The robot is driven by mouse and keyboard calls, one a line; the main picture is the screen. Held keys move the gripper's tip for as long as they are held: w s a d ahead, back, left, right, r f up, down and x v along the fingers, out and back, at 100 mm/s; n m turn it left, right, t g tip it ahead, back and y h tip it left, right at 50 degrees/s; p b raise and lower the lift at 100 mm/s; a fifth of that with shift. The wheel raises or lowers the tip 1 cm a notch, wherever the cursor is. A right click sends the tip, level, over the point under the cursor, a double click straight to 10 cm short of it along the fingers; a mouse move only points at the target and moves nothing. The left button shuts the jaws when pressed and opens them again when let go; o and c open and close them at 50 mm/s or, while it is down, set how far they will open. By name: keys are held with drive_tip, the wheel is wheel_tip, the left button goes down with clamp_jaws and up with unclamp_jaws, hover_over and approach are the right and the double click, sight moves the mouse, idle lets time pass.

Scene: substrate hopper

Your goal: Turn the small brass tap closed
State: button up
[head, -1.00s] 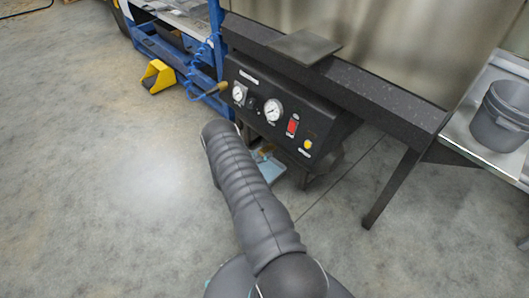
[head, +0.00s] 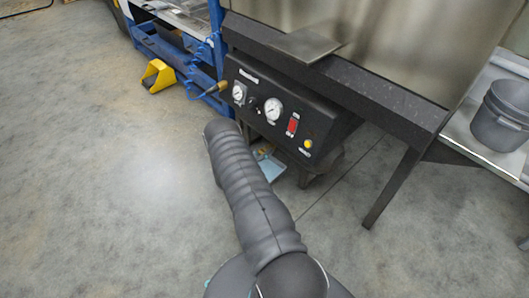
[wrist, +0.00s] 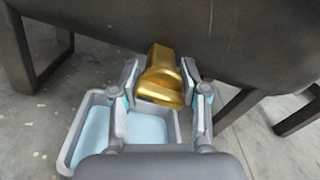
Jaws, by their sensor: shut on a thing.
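The small brass tap (wrist: 164,78) shows in the wrist view, below the edge of a dark rounded body. My gripper (wrist: 160,90) has its two fingers on either side of the tap and is shut on it. Part of the tap is hidden between the fingers. In the head view my arm covers the gripper, and the tap cannot be made out clearly there.
A grey tray with a light blue inside (wrist: 80,130) lies below the tap; its corner shows in the head view (head: 270,168). A black panel with gauges (head: 272,112) is above. Dark legs (wrist: 38,50) stand at the sides. A grey bucket (head: 500,118) is at right.

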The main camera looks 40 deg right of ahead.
drive_tip(key=m+b, duration=0.4)
drive_tip(key=m, duration=0.1)
drive_tip(key=shift+f, duration=0.2)
drive_tip(key=shift+r+m+b, duration=0.15)
drive_tip(key=shift+m+b, duration=1.3)
drive_tip(key=shift+m, duration=0.25)
drive_tip(key=shift+d, duration=0.1)
drive_tip(key=o, duration=1.1)
drive_tip(key=s+a, duration=0.1)
drive_tip(key=a, duration=1.1)
drive_tip(key=shift+a, duration=0.1)
